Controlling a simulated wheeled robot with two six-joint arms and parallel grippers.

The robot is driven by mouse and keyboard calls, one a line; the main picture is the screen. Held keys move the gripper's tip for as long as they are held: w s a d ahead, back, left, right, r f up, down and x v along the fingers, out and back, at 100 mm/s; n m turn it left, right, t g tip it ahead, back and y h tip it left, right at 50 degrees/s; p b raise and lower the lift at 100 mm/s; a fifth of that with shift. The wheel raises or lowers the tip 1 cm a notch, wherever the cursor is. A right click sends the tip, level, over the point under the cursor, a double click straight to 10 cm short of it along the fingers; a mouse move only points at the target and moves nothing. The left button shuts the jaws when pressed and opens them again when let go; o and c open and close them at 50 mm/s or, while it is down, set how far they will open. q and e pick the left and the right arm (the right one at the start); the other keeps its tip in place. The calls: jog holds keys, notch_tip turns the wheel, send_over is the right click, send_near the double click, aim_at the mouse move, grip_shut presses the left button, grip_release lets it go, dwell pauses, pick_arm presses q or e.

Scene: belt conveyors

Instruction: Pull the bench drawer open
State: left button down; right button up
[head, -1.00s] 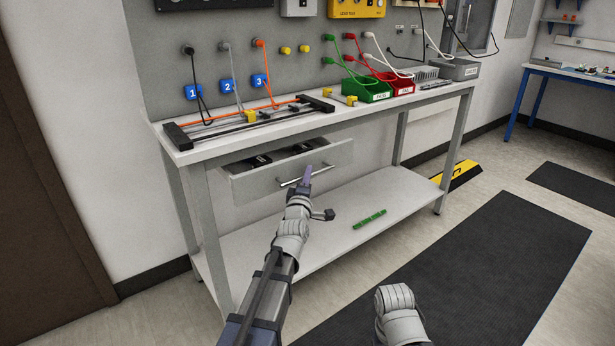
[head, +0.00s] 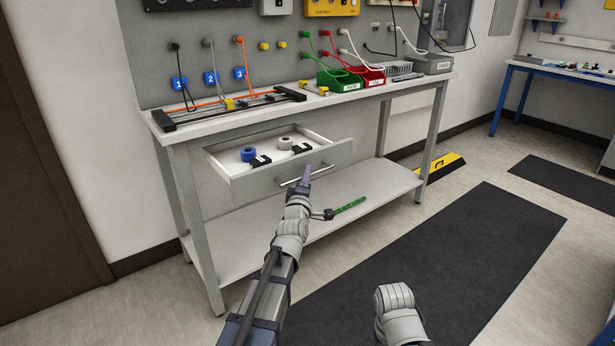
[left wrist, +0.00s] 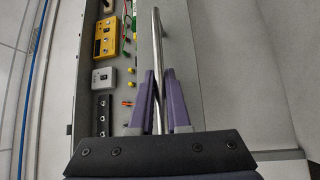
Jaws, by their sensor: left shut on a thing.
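The bench drawer (head: 240,186) stands pulled out from under the bench top, with its inside showing. In it lie a blue roll (head: 248,154), a grey roll (head: 285,143) and dark items beside them. The bar handle (head: 290,183) is on the drawer front. My left gripper (head: 306,174) is at the handle's right part. In the left wrist view the metal handle bar (left wrist: 157,60) runs between the two purple fingers of my left gripper (left wrist: 161,100), which is shut on it. My right gripper is out of the head view; only part of my right arm shows at the bottom.
The bench top (head: 215,122) carries a black-ended frame, a green bin (head: 341,82) and a red bin (head: 371,76). A dark mat (head: 430,270) covers open floor in front of the bench.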

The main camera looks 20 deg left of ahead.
pick_arm(q)
jog(key=c, duration=0.9)
grip_release()
jog(key=shift+s, duration=0.1)
jog(key=s+f+b, duration=0.1)
jog(key=s, duration=0.6)
jog(key=shift+s+d, duration=0.25)
jog(key=shift+d, duration=0.2)
jog(key=shift+f, duration=0.1)
